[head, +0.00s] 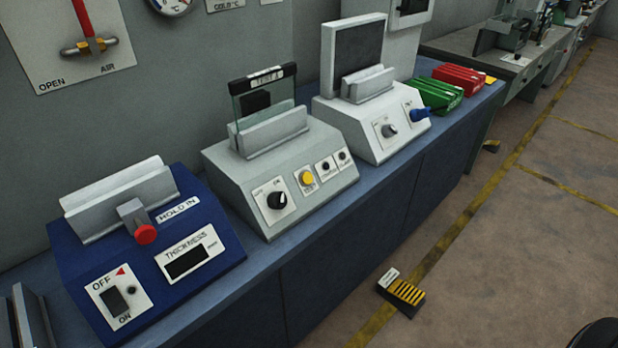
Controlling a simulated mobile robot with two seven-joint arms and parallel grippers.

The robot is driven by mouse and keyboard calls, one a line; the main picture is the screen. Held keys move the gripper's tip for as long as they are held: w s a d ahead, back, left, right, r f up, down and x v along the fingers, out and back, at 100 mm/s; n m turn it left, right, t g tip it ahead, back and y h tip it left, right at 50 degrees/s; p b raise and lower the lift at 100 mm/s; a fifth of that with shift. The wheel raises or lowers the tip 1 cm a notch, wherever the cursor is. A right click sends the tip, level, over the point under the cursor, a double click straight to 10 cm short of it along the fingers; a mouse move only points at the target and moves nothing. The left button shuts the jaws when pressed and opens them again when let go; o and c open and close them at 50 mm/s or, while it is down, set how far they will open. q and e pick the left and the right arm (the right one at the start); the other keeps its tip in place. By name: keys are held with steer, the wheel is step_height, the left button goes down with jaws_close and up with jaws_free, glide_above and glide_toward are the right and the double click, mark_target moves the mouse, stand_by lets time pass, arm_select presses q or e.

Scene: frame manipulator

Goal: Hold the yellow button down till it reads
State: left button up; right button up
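The yellow button (306,177) sits on the sloped front of the middle grey-white instrument box (237,187). A black rotary knob (277,200) is to its left, and two small panels with dark round fittings are to its right. A glass plate (283,101) with a black labelled top edge stands upright in the holder on top of this box. I cannot tell from this view whether the button is pressed. No lit reading shows on this box. Neither of my grippers is in view, and nothing touches the button.
A blue thickness box (75,262) with a red knob (146,234) and dark display (187,261) stands at left. Another white box (384,142) with a dark panel stands at right, before green (434,96) and red (460,79) pieces. A yellow-black pedal (402,294) lies on the floor.

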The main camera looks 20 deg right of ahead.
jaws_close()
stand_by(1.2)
